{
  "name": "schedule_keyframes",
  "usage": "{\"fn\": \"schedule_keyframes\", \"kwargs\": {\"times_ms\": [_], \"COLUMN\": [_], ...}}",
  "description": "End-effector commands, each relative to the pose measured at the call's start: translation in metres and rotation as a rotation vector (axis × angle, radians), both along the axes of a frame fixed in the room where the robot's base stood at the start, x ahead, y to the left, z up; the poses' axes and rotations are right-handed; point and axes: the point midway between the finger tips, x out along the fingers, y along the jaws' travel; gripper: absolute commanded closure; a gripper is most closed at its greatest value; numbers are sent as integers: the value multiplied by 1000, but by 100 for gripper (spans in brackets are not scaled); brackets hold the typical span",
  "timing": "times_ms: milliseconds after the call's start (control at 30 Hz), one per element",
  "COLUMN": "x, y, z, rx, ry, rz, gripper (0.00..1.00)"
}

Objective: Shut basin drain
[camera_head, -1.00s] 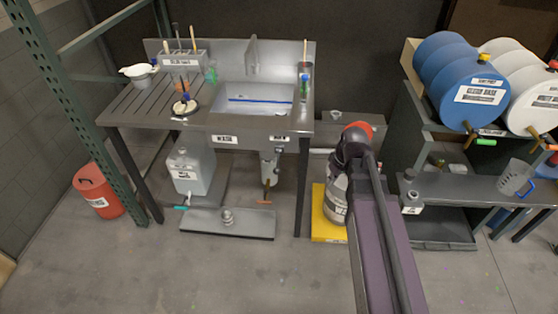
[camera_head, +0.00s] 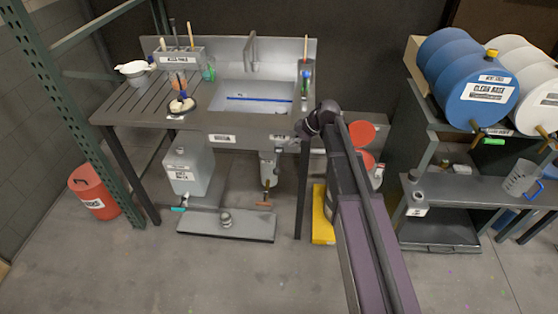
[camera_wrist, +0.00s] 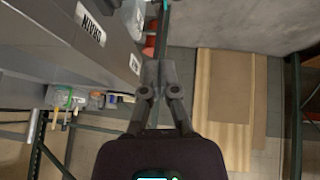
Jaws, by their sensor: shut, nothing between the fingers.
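The grey sink basin (camera_head: 255,92) stands at the back centre in the head view, with a blue line across its inside. Below it hangs a pale drain body (camera_head: 268,167) with a small brown handle (camera_head: 264,204) low down, crosswise to a short stem. My arm reaches to the right end of the sink front. My gripper is hardly visible in the head view, around the dark wrist there. In the wrist view my gripper (camera_wrist: 156,75) has its fingers together, empty, beside the labelled sink front (camera_wrist: 90,35). I cannot make out the drain handle in the wrist view.
A white jug (camera_head: 188,165) with a teal tap stands under the sink. A low grey platform (camera_head: 240,228) lies in front. A table leg (camera_head: 303,190) stands right of the drain. A yellow base (camera_head: 322,222) and red discs (camera_head: 361,133) are near my arm.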

Motion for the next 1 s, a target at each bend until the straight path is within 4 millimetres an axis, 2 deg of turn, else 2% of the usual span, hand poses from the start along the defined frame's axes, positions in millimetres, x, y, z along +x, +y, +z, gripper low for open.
{"fn": "schedule_keyframes", "kwargs": {"times_ms": [200, 667, 1000], "x": [6, 6, 10], "y": [7, 8, 18], "z": [0, -2, -20], "rx": [10, 9, 9], "ry": [-29, -27, -28], "rz": [38, 37, 36], "gripper": [100, 100, 100]}}
